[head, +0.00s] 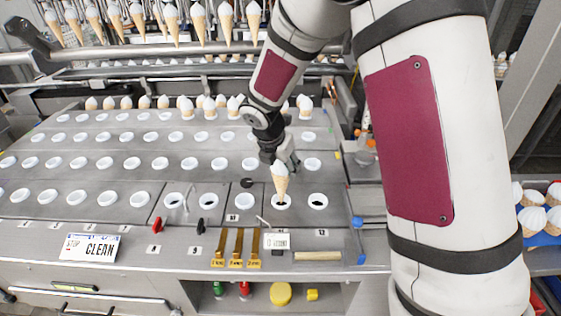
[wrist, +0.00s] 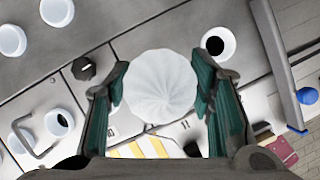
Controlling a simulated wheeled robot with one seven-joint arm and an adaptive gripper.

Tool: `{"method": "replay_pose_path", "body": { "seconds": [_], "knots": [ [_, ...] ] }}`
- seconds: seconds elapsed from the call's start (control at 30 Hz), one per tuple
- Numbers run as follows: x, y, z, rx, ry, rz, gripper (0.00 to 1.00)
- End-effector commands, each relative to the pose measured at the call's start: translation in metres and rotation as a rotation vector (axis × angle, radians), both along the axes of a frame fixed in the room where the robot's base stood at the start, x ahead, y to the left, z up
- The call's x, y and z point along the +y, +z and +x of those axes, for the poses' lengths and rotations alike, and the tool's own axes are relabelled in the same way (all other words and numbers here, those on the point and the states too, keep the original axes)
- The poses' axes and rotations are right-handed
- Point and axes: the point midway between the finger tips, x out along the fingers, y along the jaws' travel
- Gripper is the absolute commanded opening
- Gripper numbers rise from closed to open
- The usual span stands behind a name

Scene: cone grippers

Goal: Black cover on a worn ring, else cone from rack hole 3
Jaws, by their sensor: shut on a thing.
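My gripper (head: 281,163) is shut on a cone (head: 280,186) with a white swirled top. The cone is upright, its tip over or in a white front-row ring (head: 272,206); I cannot tell how deep. In the wrist view my gripper (wrist: 158,85) has its green-padded fingers on both sides of the white top (wrist: 160,88), which hides the ring below. A dark round cover or knob (head: 246,183) lies on the plate left of the cone; it also shows in the wrist view (wrist: 84,68). I cannot tell which ring is worn.
An open ring (head: 318,208) stands just right of the cone. Other rings fill rows to the left. Cones (head: 198,22) hang in a rack at the back; more stand behind the plate. Brass tools (head: 237,245), a card (head: 277,241) and a CLEAN sign (head: 90,247) lie along the front.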

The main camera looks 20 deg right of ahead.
Motion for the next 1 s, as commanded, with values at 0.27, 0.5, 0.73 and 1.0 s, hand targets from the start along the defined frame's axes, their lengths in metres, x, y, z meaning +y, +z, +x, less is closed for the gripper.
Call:
{"method": "replay_pose_path", "body": {
  "seconds": [0.27, 0.5, 0.73, 1.0],
  "knots": [
    [0.0, -0.022, 0.002, -0.001, 0.0, -0.001, 0.35],
    [0.0, -0.039, 0.001, 0.0, 0.001, -0.001, 0.35],
    [0.0, -0.055, 0.001, 0.0, 0.001, -0.001, 0.35],
    [0.0, -0.073, 0.001, 0.0, 0.001, -0.001, 0.35]
  ]
}}
